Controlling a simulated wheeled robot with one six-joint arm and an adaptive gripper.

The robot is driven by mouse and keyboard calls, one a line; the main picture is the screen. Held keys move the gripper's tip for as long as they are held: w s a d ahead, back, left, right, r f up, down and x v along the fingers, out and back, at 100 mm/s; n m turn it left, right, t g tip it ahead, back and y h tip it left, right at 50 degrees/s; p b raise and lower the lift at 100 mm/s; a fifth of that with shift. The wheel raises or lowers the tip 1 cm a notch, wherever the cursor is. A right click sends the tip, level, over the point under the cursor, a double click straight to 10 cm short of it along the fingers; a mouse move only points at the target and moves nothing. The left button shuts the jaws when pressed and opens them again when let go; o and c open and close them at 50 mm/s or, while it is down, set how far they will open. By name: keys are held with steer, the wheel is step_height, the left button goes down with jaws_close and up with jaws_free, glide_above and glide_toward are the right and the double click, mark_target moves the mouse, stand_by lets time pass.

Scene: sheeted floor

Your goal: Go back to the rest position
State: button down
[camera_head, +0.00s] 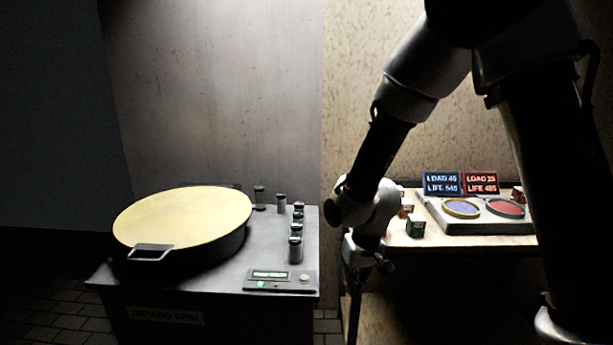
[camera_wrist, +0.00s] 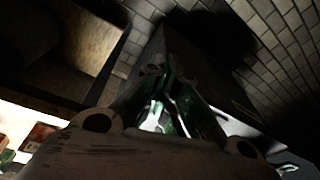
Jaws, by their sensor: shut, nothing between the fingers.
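My gripper (camera_head: 354,283) hangs downward from my bent arm, between the left machine and the right table. It is dark against shadow, so its fingertips are hard to make out in the head view. In the wrist view the fingers of my gripper (camera_wrist: 160,78) come together, shut and empty, with greenish glints along them. Nothing is seen held. Dark tiled floor and shadow lie beyond them.
A machine (camera_head: 225,280) with a round yellow-topped drum (camera_head: 185,217), several small jars (camera_head: 295,249) and a control panel (camera_head: 280,280) stands left. On the right table (camera_head: 470,242) are a two-dish device (camera_head: 475,226), a blue sign (camera_head: 442,184), a red sign (camera_head: 481,183) and a green box (camera_head: 415,226).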

steer(key=s+d+r+m+t, duration=0.1)
steer(key=s+d+r, duration=0.8)
steer(key=d+r, duration=0.3)
steer(key=s+d+r+m+t+h, duration=0.1)
steer(key=s+d+r+m+t, duration=0.1)
steer(key=s+d+r, duration=0.7)
steer(key=d+r, duration=0.4)
steer(key=shift+s, duration=0.2)
stand_by(1.1)
